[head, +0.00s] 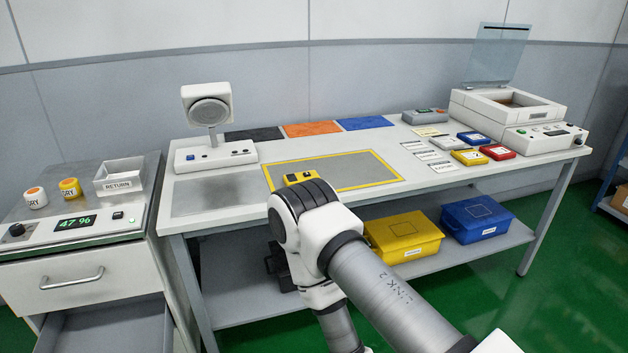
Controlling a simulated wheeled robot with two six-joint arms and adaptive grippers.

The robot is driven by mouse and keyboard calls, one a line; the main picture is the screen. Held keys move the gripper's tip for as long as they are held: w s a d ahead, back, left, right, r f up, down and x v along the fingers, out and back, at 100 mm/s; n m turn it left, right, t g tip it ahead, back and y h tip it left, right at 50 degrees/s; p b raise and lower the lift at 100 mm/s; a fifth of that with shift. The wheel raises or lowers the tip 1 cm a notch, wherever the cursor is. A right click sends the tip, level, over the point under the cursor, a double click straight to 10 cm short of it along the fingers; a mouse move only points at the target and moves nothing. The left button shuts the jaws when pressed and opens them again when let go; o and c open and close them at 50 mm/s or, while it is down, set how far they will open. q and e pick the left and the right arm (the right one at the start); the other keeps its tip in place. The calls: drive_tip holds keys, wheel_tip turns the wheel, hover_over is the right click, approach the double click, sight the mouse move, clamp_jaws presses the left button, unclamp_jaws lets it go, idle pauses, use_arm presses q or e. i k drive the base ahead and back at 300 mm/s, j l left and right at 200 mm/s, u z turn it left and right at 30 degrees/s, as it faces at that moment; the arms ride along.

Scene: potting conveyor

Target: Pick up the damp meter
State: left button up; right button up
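A small yellow device with dark marks (300,177), which looks like the damp meter, lies at the left front part of the yellow-bordered grey mat (350,172). My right arm's elbow is just in front of it in the picture and may hide part of it. A dark part that seems to be my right gripper (280,266) shows below the table's front edge, partly behind the arm. Its fingers cannot be made out. My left gripper is not in view.
A speaker-like stand (213,155) is at the table's left. Blue, yellow and red boxes (470,157), label cards and an open-lidded machine (508,108) are at the right. Yellow (403,236) and blue (478,217) bins sit on the lower shelf. The mat's right part is clear.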

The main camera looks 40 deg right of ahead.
sight(292, 179)
drive_tip(key=i+l+z, duration=0.55)
drive_tip(key=z, duration=0.2)
drive_tip(key=i+l+z, duration=0.35)
drive_tip(key=j, duration=0.1)
